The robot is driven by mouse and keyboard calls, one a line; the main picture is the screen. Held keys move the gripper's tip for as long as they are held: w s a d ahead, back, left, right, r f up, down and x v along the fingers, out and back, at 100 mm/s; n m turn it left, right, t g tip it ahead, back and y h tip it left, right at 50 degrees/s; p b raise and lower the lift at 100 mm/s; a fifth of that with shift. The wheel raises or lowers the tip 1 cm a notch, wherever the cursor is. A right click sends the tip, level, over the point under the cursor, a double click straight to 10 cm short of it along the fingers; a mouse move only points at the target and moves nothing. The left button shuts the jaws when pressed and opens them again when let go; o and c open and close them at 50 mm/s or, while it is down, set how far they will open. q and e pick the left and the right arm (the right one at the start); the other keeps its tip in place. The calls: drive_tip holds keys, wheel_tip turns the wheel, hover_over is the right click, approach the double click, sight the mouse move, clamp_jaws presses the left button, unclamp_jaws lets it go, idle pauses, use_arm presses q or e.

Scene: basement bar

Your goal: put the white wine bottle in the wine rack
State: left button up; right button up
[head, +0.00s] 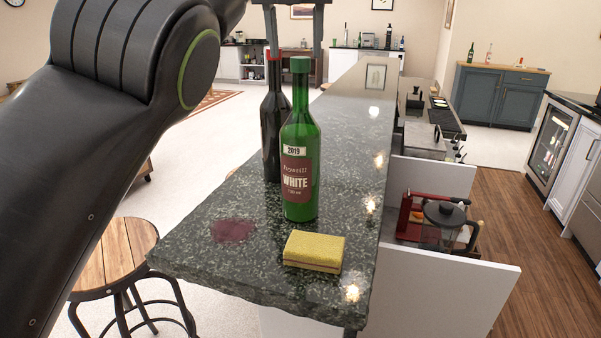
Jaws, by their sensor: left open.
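The white wine bottle (299,150) is green glass with a dark red label reading "WHITE" and "2019". It stands upright on the dark speckled stone counter (215,268). My left gripper (296,45) is at the top of the head view, fingers pointing down and apart, around the level of the bottle's top in the picture. It is open, and nothing shows held in it. I cannot tell its exact distance from the bottle. My right gripper is not in view. I cannot make out a wine rack.
A dark bottle with a red top (271,125) stands close behind the white wine bottle's left side. A yellow sponge (314,249) lies in front, beside a dark red stain (232,230).

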sight(301, 74)
use_arm(q)
drive_tip(key=b+x, duration=0.1)
drive_tip(key=x, duration=0.1)
drive_tip(key=b+x, duration=0.2)
drive_tip(key=x, duration=0.1)
drive_tip(key=shift+s+d+f, duration=0.25)
drive_tip(key=shift+d+f, duration=0.1)
drive_tip(key=shift+f, duration=0.05)
drive_tip(key=shift+w+f, duration=0.15)
drive_tip(key=shift+f, duration=0.05)
drive_tip(key=shift+c, duration=0.2)
clamp_jaws()
idle(0.6)
drive_tip(key=shift+r, duration=0.15)
